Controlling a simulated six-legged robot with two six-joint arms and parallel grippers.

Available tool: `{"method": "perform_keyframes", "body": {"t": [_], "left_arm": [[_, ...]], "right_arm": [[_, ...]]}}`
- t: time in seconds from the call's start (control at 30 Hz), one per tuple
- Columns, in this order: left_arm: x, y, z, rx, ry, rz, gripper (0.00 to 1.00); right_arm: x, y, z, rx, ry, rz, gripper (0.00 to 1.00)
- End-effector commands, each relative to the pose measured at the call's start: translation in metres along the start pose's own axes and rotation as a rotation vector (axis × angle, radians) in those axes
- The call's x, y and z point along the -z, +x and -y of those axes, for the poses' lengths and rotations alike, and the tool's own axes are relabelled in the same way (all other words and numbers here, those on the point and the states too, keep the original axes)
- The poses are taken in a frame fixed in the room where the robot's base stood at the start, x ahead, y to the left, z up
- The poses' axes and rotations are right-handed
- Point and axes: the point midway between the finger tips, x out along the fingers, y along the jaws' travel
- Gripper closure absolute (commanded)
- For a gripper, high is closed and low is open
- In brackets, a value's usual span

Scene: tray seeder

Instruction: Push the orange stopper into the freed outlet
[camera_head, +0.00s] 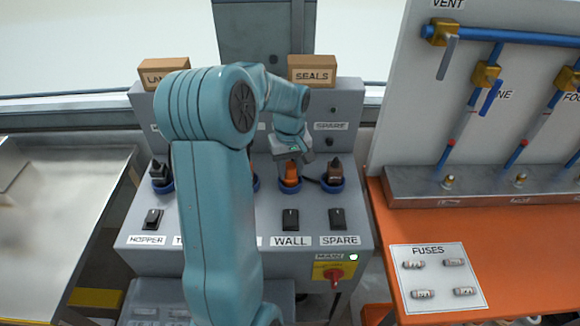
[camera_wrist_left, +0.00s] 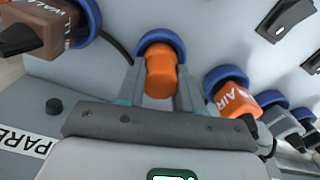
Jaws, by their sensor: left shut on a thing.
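The orange stopper (camera_head: 291,174) is at the blue-ringed outlet above the WALL switch (camera_head: 290,219). In the left wrist view the stopper (camera_wrist_left: 160,76) stands between my fingers, with its far end at the blue outlet ring (camera_wrist_left: 160,42). I cannot tell how deep it sits. My left gripper (camera_head: 292,160) is shut on the stopper; its fingers also show in the left wrist view (camera_wrist_left: 160,88). A brown plug (camera_head: 335,170) sits in the SPARE outlet to the right; in the left wrist view this plug (camera_wrist_left: 42,27) reads WALL. My right gripper is not in view.
An orange AIR plug (camera_wrist_left: 233,98) stands close beside my gripper. A black plug (camera_head: 160,174) is in the HOPPER outlet. SEALS (camera_head: 312,70) and another box top the panel. A red MAIN switch (camera_head: 335,273) is below. An orange bench (camera_head: 520,250) stands to the right.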

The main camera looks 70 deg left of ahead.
Motion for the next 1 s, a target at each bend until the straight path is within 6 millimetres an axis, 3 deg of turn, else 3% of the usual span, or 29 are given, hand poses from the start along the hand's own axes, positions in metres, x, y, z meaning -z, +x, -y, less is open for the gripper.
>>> {"method": "perform_keyframes", "body": {"t": [0.77,0.8,0.87,1.0], "left_arm": [[-0.0001,0.0075,0.0,0.0,0.0,0.0,0.95],[0.0,0.0068,0.0,0.0,0.0,0.0,0.55],[0.0,0.0066,0.0,0.0,0.0,0.0,0.35],[0.0,0.0066,0.0,0.0,0.0,0.0,0.35]], "right_arm": [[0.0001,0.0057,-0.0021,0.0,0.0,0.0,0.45],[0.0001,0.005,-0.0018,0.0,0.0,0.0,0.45],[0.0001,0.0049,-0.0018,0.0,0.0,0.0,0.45],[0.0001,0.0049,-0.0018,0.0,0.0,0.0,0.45]]}}
